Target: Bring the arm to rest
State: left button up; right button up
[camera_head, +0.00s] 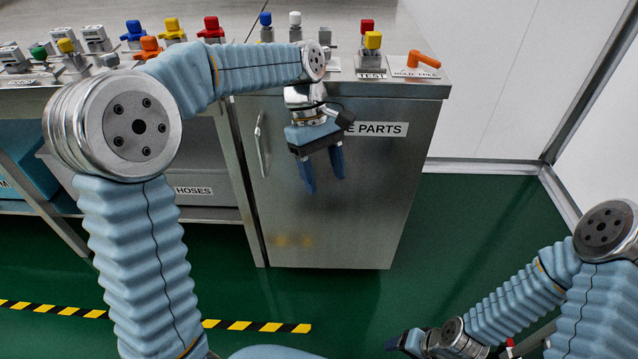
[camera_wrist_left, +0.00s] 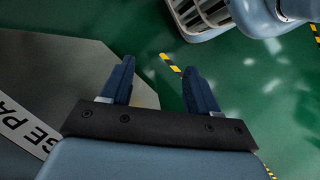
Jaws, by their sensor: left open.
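My left arm reaches in from the left of the head view and bends down at the wrist. My left gripper (camera_head: 323,186) points downward with its two dark blue fingers apart and nothing between them. It hangs in front of the metal cabinet (camera_head: 340,225) marked with a partly hidden "PARTS" label. In the left wrist view its fingers (camera_wrist_left: 158,85) are spread, with green floor and the grey cabinet beyond them. My right arm is at the lower right of the head view. Its gripper (camera_head: 398,342) is low near the bottom edge, and its finger opening is not clear.
The bench top carries several coloured knobs and valves, including an orange handle (camera_head: 423,60) and a yellow-capped block (camera_head: 372,48) at the right. The cabinet has a vertical handle (camera_head: 261,143). Green floor (camera_head: 480,225) is open to the right, with white walls behind.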

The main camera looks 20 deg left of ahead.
pick_arm(q)
jog(key=shift+a+f+m, duration=0.15)
jog(key=shift+f+m, duration=0.15)
jog(key=shift+f, duration=0.4)
jog(key=shift+a+f+m, duration=0.15)
jog(key=shift+f+m, duration=0.15)
jog(key=shift+f, duration=0.35)
jog(key=s+d+f+m+t, duration=0.1)
jog(key=s+d+f+m, duration=0.2)
jog(key=f, duration=1.2)
jog(key=s+f+m+t, duration=0.15)
jog(key=s+f, duration=0.35)
jog(key=f, duration=1)
jog(key=s+d+f+m+h, duration=0.1)
jog(key=s+f+m, duration=0.2)
jog(key=s+f, duration=0.2)
jog(key=s+t, duration=0.1)
jog(key=s, duration=0.1)
jog(key=shift+s+d+f, duration=0.2)
jog(key=shift+s+d, duration=0.15)
jog(key=shift+s, duration=0.05)
